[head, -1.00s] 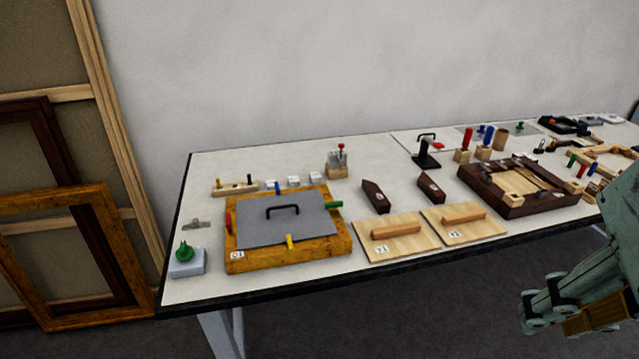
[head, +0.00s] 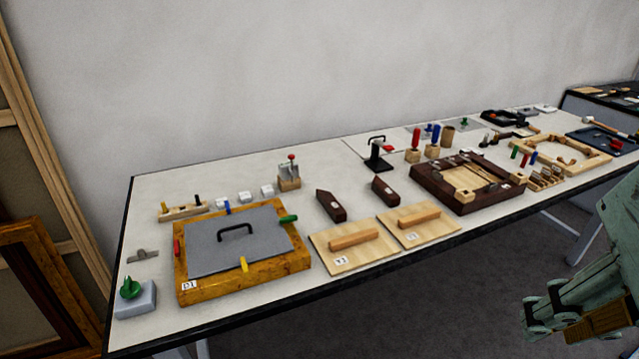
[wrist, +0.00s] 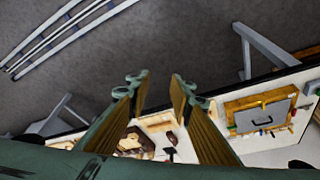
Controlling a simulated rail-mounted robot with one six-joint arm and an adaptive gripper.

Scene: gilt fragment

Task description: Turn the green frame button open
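The green frame button (head: 288,218) is a small bar at the right edge of the gilt wooden frame (head: 254,283) marked D1. It lies crosswise, its inner end by the grey back panel (head: 270,240) with a black handle. Red (head: 177,248), blue (head: 226,207) and yellow (head: 243,264) buttons sit on the other sides. My gripper (head: 530,322) is at the lower right of the head view, in front of the table and far from the frame. In the wrist view my gripper (wrist: 160,80) has its two fingers apart with nothing between them. The frame also shows in the wrist view (wrist: 258,100).
A grey block with a green knob (head: 134,298) stands left of the frame. Two pale boards with wooden handles (head: 350,245) lie right of it. A dark frame (head: 470,185) and several tools stand further right. Floor is open before the table.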

